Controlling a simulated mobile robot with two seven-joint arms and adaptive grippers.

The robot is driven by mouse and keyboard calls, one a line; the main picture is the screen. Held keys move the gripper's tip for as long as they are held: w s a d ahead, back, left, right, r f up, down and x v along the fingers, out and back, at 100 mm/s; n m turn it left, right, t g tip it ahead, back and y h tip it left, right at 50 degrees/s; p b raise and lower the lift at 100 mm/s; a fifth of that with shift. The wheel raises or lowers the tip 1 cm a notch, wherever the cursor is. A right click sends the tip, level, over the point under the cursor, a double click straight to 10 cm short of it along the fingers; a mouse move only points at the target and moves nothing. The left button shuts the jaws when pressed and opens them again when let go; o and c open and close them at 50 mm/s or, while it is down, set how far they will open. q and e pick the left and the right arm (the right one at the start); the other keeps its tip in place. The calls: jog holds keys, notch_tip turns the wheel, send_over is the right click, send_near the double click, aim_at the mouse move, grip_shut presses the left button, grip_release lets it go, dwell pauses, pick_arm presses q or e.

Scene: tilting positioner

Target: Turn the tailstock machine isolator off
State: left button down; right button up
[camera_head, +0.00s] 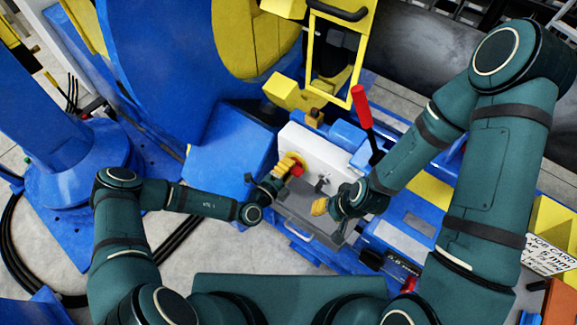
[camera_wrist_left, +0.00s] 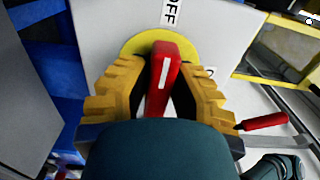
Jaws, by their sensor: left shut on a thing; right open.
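The isolator's red handle (camera_wrist_left: 164,72) with a white line stands on a yellow disc (camera_wrist_left: 133,46) on a pale panel. The line points nearly straight up, toward the "OFF" label (camera_wrist_left: 170,12). A second label (camera_wrist_left: 210,72) to the right is mostly hidden. In the head view the red handle (camera_head: 297,171) shows at the white box (camera_head: 322,157). My right gripper (camera_head: 323,207) is open and empty, to the lower right.
A grey tray (camera_head: 300,208) lies below the white box, under my right gripper. The large blue positioner (camera_head: 165,75) fills the upper left.

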pick_arm(q)
jog(key=c, duration=0.8)
grip_release()
jog(key=v, duration=1.2)
